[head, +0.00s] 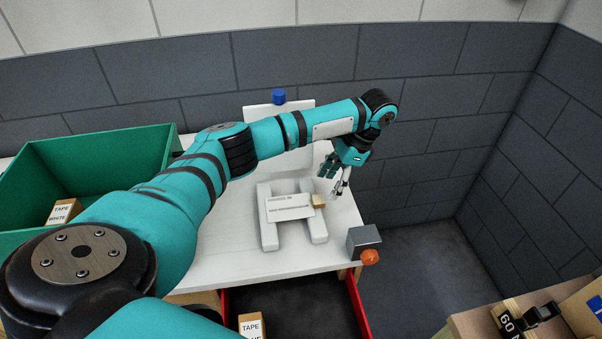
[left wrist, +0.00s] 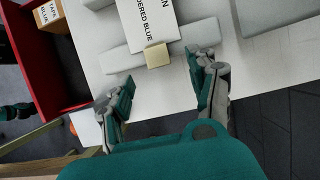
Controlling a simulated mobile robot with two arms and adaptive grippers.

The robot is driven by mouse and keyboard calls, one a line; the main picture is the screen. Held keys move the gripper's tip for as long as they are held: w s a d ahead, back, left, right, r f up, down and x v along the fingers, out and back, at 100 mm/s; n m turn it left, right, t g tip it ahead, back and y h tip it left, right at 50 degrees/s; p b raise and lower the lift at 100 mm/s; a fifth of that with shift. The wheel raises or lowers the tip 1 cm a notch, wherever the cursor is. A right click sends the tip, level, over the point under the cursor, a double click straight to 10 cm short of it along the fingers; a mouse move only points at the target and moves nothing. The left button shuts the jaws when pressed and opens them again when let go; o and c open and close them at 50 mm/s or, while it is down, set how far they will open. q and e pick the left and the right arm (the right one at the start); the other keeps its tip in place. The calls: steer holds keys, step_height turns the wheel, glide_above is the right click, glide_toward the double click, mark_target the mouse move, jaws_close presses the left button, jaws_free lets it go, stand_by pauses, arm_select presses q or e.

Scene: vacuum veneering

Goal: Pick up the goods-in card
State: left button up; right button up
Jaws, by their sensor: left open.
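The goods-in card (head: 288,209) is a white printed card lying across two pale parallel bars (head: 268,234) on the white table. A small tan block (head: 318,201) is at its right end. In the left wrist view the card (left wrist: 150,18) reads "ORDERED BLUE", and the tan block (left wrist: 158,55) sits at its near edge. My left gripper (head: 336,186) is open and empty, to the right of the block. In the left wrist view its fingers (left wrist: 162,68) are spread, one to each side of the block, which lies beyond them. My right gripper is out of view.
A green bin (head: 95,158) with a tape box (head: 64,212) stands at left. A grey box with an orange knob (head: 369,256) is at the table's right corner. A red-sided drawer (head: 356,304) holds another tape box (head: 251,326). A wooden bench (head: 475,325) is at lower right.

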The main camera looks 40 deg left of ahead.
mark_target(321, 198)
arm_select(q)
steer(key=shift+s+a+f, duration=0.15)
steer(key=shift+s+f, duration=0.1)
steer(key=shift+f, duration=0.1)
steer(key=p+x, duration=0.1)
steer(key=x, duration=0.3)
steer(key=shift+f+p, duration=0.2)
steer(key=shift+p, duration=0.15)
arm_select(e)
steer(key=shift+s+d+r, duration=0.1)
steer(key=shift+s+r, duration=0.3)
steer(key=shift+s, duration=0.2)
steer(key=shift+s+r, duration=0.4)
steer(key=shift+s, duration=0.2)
arm_select(q)
steer(key=shift+c, duration=0.3)
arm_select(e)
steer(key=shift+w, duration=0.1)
arm_select(q)
steer(key=shift+c, duration=1.2)
steer(key=c, duration=0.6)
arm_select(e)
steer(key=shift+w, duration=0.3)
